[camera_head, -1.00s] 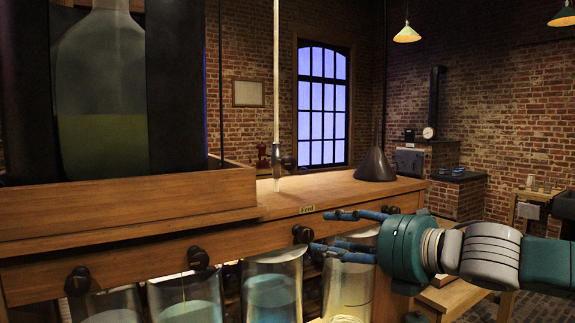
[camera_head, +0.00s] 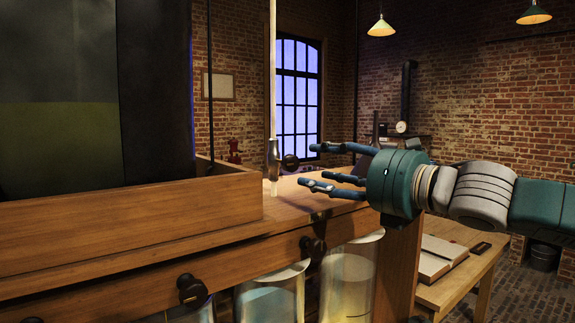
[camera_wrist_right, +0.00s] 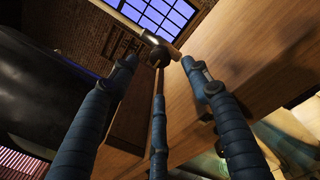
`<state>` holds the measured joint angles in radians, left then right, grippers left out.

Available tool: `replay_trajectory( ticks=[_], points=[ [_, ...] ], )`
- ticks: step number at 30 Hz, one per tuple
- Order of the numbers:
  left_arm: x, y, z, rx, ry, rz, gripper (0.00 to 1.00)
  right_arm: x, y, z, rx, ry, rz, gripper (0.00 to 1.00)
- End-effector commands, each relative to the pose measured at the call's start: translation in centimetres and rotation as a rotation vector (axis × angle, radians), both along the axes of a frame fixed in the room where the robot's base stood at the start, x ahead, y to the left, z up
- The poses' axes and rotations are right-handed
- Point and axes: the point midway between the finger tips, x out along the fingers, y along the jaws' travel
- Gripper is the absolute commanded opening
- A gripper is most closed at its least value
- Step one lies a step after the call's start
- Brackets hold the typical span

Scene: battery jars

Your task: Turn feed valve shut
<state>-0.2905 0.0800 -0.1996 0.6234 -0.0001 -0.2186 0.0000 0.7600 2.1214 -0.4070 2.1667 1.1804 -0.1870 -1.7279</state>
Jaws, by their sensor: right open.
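The feed valve (camera_head: 273,160) is a metal body on a pale upright tube, with a dark round knob (camera_head: 290,162) on its right side. It stands above the wooden bench top. My right gripper (camera_head: 311,166) is open and empty, with its blue fingers pointing left at the knob from a short way off. In the right wrist view the valve (camera_wrist_right: 154,42) lies ahead, between and beyond the spread fingers (camera_wrist_right: 160,78). I cannot tell whether any finger touches the knob. My left gripper is not in view.
A wooden tray wall (camera_head: 130,220) holding a large glass vessel (camera_head: 60,140) stands left of the valve. Glass jars (camera_head: 348,285) with liquid hang below the bench edge, with dark knobs (camera_head: 192,290) above them. A low table with a book (camera_head: 440,258) stands at right.

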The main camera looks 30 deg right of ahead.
Motion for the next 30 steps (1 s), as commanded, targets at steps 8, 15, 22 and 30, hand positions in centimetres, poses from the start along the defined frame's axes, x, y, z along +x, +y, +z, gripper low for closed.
replay_trajectory(
  ticks=[8,15,22,30],
  points=[
    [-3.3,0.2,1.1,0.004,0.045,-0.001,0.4,4.1,0.7,0.2,0.009,0.004,0.004,0.48],
    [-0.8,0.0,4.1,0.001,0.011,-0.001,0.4,6.7,0.9,0.7,0.012,0.001,0.0,0.48],
    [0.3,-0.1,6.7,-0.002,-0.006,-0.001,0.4,8.0,1.1,0.5,0.008,-0.001,0.0,0.48],
    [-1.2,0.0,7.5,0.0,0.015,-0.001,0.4,8.7,1.3,0.1,0.003,0.0,-0.001,0.48]
  ],
)
